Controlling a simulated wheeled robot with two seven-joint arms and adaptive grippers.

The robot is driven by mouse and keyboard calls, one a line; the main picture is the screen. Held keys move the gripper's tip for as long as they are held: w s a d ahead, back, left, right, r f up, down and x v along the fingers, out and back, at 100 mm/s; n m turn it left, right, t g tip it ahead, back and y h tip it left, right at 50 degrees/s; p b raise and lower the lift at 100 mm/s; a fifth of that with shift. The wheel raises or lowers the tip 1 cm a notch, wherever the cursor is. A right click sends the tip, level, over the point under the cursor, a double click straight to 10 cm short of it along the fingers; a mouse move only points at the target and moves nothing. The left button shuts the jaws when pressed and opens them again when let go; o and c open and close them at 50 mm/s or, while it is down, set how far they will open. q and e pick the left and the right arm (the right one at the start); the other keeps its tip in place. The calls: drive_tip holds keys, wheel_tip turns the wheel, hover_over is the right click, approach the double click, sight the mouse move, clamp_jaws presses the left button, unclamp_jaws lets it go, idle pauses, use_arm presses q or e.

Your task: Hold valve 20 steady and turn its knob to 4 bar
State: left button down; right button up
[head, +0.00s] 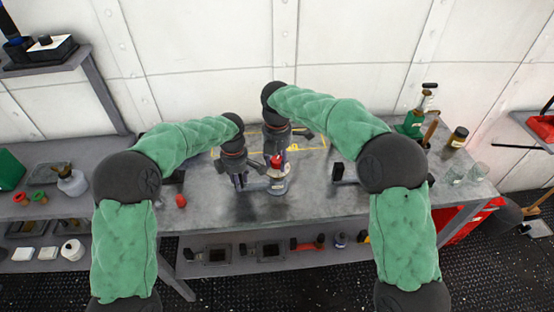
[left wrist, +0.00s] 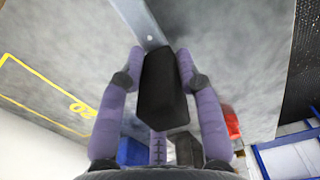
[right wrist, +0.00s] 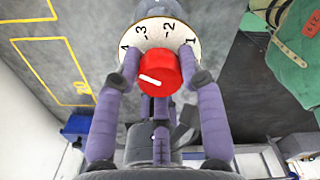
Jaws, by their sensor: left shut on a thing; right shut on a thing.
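The valve (head: 277,186) stands on the grey bench, with its red knob (head: 276,161) on top. In the right wrist view the red knob (right wrist: 160,72) sits over a pale dial (right wrist: 155,33) marked 1, 2, 3 and 4. The knob's white line points left, at the side of the 4. My right gripper (head: 280,152) is shut on the knob from above. My left gripper (head: 243,184) is shut on the valve's black handle (left wrist: 163,90), at the end of a grey bar (left wrist: 140,20). The fingers hide parts of the dial.
A yellow outline with the number 20 (head: 293,148) is painted on the bench behind the valve. A red object (head: 181,201) lies left of it. A brown jar (head: 458,136) and glasses (head: 478,171) stand at the right. A lower shelf (head: 350,254) holds tools.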

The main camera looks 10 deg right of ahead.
use_arm(q)
drive_tip(key=shift+d, duration=0.2)
use_arm(e)
drive_tip(key=shift+s+a+f+n, duration=0.15)
drive_tip(key=shift+a+f+n, duration=0.1)
drive_tip(key=shift+n, duration=0.35)
drive_tip(key=o, duration=1.1)
use_arm(q)
drive_tip(key=shift+w, duration=0.1)
use_arm(e)
drive_tip(key=shift+o, duration=0.3)
use_arm(q)
drive_tip(key=shift+a, duration=0.1)
use_arm(e)
drive_tip(key=shift+d+r, duration=0.1)
drive_tip(key=shift+d, duration=0.05)
